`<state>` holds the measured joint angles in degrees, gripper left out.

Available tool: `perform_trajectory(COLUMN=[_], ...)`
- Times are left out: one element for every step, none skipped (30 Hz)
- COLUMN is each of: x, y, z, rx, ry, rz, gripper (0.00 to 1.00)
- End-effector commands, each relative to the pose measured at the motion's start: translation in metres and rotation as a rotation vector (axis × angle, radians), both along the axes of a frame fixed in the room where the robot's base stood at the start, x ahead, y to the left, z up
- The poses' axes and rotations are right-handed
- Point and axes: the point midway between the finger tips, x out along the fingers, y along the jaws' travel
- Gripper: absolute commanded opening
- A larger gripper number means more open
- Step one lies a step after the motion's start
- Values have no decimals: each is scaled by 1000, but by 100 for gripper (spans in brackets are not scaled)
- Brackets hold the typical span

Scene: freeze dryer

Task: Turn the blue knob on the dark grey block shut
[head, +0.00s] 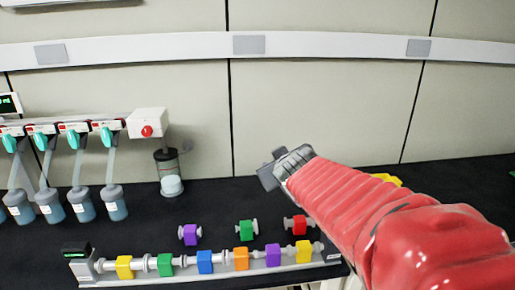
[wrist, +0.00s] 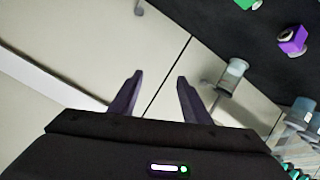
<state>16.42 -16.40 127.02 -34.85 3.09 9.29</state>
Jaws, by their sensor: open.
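I cannot make out a blue knob on a dark grey block in either view. The nearest likenesses in the head view are several teal handles, one of them this teal handle (head: 108,136), on the red-and-white manifold at the left. My gripper (head: 270,172) is raised in front of the wall, right of centre in the head view, well to the right of these handles. In the wrist view my gripper (wrist: 160,78) has its two dark fingers apart, with nothing between them and the wall behind.
A white box with a red knob (head: 147,131) stands above a glass vessel (head: 171,184). Bottles with blue liquid (head: 114,203) hang below the manifold. A rail (head: 180,271) with coloured blocks runs along the front. Loose purple (head: 190,234), green (head: 246,230) and red (head: 298,225) pieces lie behind it.

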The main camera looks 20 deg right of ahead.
Motion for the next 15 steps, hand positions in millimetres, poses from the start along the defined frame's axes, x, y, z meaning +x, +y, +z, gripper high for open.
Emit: perform_trajectory(x=[-16, -25, -38, -48, -59, -73, -84, -94, -109, -121, -132, -148, -160, -171, -186], y=[11, 17, 24, 30, 37, 45, 53, 60, 70, 78, 86, 97, 105, 113, 123], z=[-4, -9, -16, -21, -27, -34, -41, -47, -56, -62, -69, -77, -84, -89, -97], rx=[28, 47, 73, 93, 114, 142, 163, 185, 213, 235, 257, 284, 306, 326, 351], ry=[28, 50, 79, 103, 128, 159, 186, 213, 249, 277, 305, 346, 376, 404, 442], rz=[-14, -26, -39, -48, -57, -65, -69, -72, -75, -75, -74, -70, -66, -60, -52], gripper=[43, 43, 43, 43, 43, 43, 43, 43, 43, 43, 43, 43, 43, 43, 43])
